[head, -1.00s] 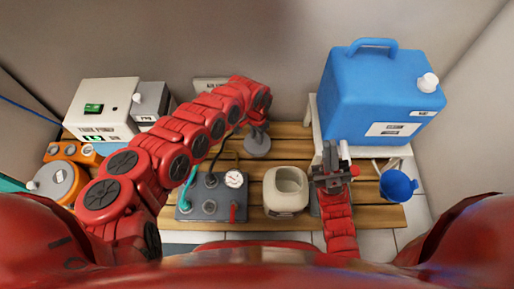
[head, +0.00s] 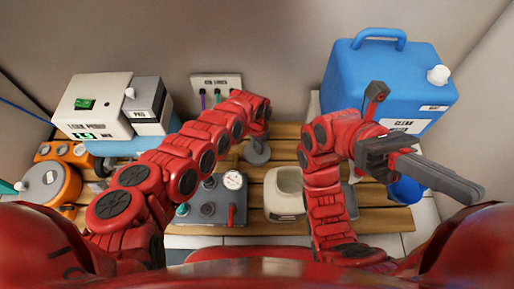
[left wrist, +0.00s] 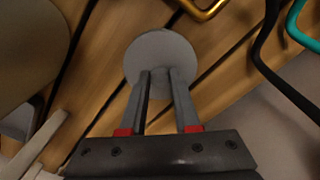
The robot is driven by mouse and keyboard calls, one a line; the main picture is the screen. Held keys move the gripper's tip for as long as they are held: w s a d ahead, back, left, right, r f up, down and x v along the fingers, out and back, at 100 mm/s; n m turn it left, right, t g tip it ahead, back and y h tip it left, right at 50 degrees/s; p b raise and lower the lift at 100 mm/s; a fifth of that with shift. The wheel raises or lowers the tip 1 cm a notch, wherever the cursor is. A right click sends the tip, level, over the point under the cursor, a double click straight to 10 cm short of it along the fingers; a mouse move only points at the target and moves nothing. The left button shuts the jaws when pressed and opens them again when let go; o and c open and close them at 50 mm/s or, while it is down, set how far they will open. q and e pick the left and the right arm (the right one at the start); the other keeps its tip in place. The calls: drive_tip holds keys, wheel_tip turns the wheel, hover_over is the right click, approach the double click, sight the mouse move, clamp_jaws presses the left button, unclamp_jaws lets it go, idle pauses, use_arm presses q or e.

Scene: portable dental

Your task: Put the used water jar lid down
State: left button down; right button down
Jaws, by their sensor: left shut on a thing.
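The used water jar lid is a flat grey disc (head: 256,154) over the wooden slats, behind the jar, in the head view. In the left wrist view the lid (left wrist: 160,50) lies at the fingertips of my left gripper (left wrist: 160,78), which is shut on it. I cannot tell whether the lid touches the slats. The beige used water jar (head: 284,203) stands open to the right of the valve box. My right gripper (head: 432,172) is raised at the right, pointing right, apart from the jar; its jaw gap is unclear.
The grey valve box with gauge (head: 208,208) stands left of the jar. A blue water container (head: 350,75) stands at the back right, with a blue cup (head: 404,190) below. White units (head: 95,105) and an orange canister (head: 50,185) are left. Slats around the lid are bare.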

drive_tip(key=shift+s+d, duration=0.15)
use_arm(q)
drive_tip(key=shift+f, duration=0.1)
use_arm(e)
drive_tip(key=shift+s+t, duration=0.1)
drive_tip(key=shift+t, duration=0.2)
use_arm(q)
drive_tip(key=shift+f, duration=0.1)
drive_tip(key=c, duration=0.6)
unclamp_jaws()
drive_tip(key=shift+c, duration=0.2)
use_arm(e)
drive_tip(key=shift+s+d+t, duration=0.2)
drive_tip(key=shift+d+t, duration=0.05)
drive_tip(key=shift+t, duration=0.05)
